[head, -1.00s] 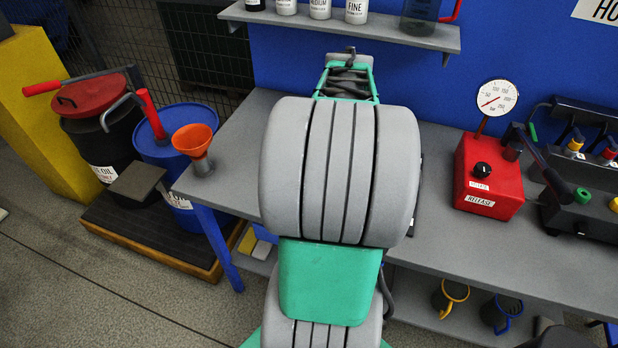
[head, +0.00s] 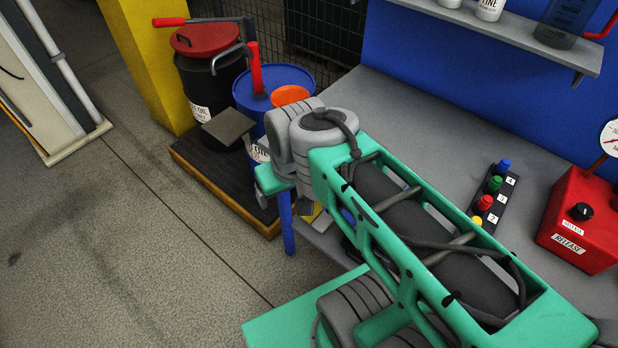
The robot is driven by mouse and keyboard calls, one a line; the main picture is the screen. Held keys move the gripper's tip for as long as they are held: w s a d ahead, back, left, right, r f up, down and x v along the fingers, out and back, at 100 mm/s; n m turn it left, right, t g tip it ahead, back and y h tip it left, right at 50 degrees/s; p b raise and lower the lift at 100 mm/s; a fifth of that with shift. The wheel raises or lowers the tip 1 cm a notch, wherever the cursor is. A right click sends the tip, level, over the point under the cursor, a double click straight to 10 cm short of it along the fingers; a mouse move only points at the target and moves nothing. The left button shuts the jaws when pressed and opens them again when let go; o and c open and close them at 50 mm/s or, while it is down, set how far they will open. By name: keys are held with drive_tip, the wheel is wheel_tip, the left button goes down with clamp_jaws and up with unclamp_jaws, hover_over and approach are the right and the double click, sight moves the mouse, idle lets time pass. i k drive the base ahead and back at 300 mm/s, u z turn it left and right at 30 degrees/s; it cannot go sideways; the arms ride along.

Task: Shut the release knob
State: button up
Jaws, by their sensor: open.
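A white label reading RELEASE is on the box's front, and a smaller pale label lies by the knob. The knob's exact turn is too small to tell. A white dial gauge (head: 611,136) stands behind the box, cut off by the right edge. My green and grey arm crosses the lower middle, left of the box and apart from it. My gripper's fingers do not show.
The grey bench (head: 420,112) has a row of coloured buttons (head: 490,200) between my arm and the red box. A shelf (head: 500,38) with bottles hangs above. At left, a blue drum (head: 240,95), a black drum (head: 198,80) and an orange funnel (head: 290,95) stand beyond my arm.

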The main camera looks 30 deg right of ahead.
sight(581, 211)
drive_tip(key=z, duration=0.3)
drive_tip(key=k, duration=0.9)
drive_tip(key=z, duration=1.9)
drive_tip(key=i, duration=0.5)
drive_tip(key=z, duration=0.05)
